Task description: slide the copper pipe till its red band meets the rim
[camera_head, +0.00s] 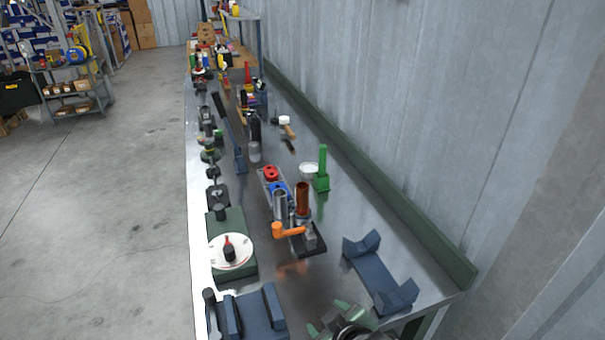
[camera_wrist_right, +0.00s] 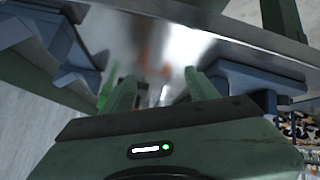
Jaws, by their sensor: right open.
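The copper pipe (camera_head: 302,198) stands upright in the head view, beside a shiny silver tube (camera_head: 280,205). Its lower end is at a dark clamp fixture (camera_head: 306,246) with an orange handle (camera_head: 290,230). I cannot make out a red band or a rim at this size. My right gripper (camera_head: 338,318) is at the bottom of the head view, in front of the fixture and well apart from the pipe. In the right wrist view its two green fingers (camera_wrist_right: 160,92) are spread with nothing between them. My left gripper is not in view.
A blue cradle (camera_head: 379,275) lies right of the fixture, near my right gripper. Another blue holder (camera_head: 250,316) and a green box with a white dial (camera_head: 231,251) are left. A green stand (camera_head: 322,170) and white bowl (camera_head: 309,169) are behind. Tools crowd the far bench.

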